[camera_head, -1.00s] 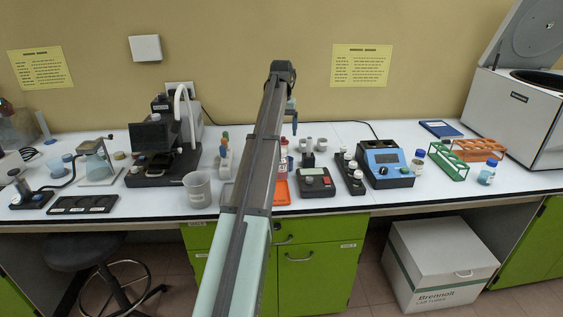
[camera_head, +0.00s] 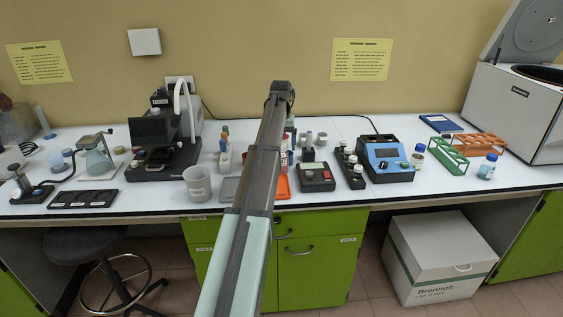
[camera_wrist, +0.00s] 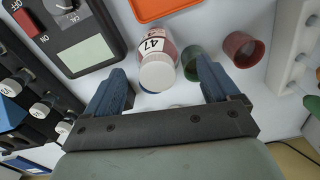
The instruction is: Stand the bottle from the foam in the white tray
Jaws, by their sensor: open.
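My gripper (camera_wrist: 162,70) is open, its two blue fingers pointing down over the bench in the wrist view. A bottle with a white cap and a label reading 47 (camera_wrist: 157,62) stands between and just beyond the fingertips; I cannot tell any contact. The black foam block (camera_head: 357,183) holds several white-capped bottles (camera_head: 350,160) right of my arm; these caps also show at the left of the wrist view (camera_wrist: 40,108).
The orange tray (camera_wrist: 150,8) lies beyond bottle 47. A green cup (camera_wrist: 192,62) and a red cup (camera_wrist: 243,48) stand close to the right finger. A black meter (camera_wrist: 75,30) and a white rack (camera_wrist: 290,45) flank the area. A beaker (camera_head: 198,183) stands left.

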